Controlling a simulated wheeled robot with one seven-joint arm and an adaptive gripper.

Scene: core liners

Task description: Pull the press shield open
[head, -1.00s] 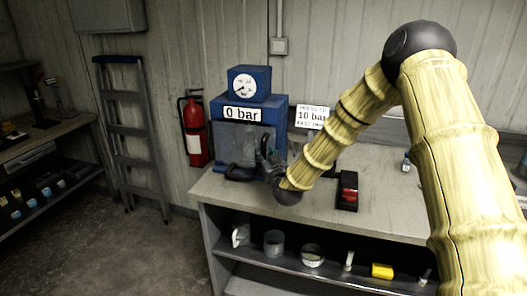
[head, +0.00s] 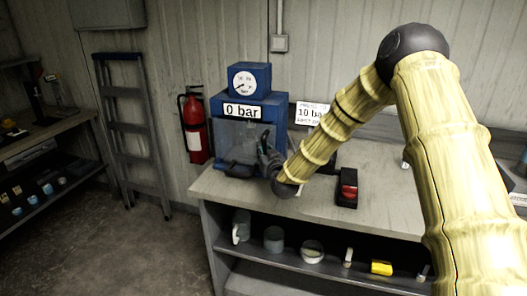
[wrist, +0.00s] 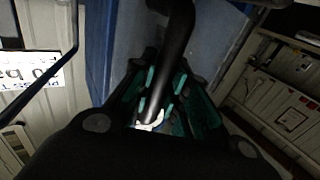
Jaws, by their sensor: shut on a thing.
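The blue press (head: 279,107) stands at the left end of the bench, with a round gauge (head: 245,84) on top and a "0 bar" plate on its front. Its see-through grey shield (head: 228,141) is in front of the press opening; I cannot tell exactly how far it stands open. My gripper (head: 266,154) is at the shield's right side in the head view. In the wrist view, my gripper (wrist: 158,100) has its teal-padded fingers shut around a dark bar-like handle (wrist: 178,40). The fingers hide part of the handle.
A black box with a red top (head: 348,186) lies on the bench (head: 390,205) right of my gripper. The lower shelf holds cups and small parts. A red extinguisher (head: 194,128) and a ladder (head: 130,130) are at the left wall. Floor in front is clear.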

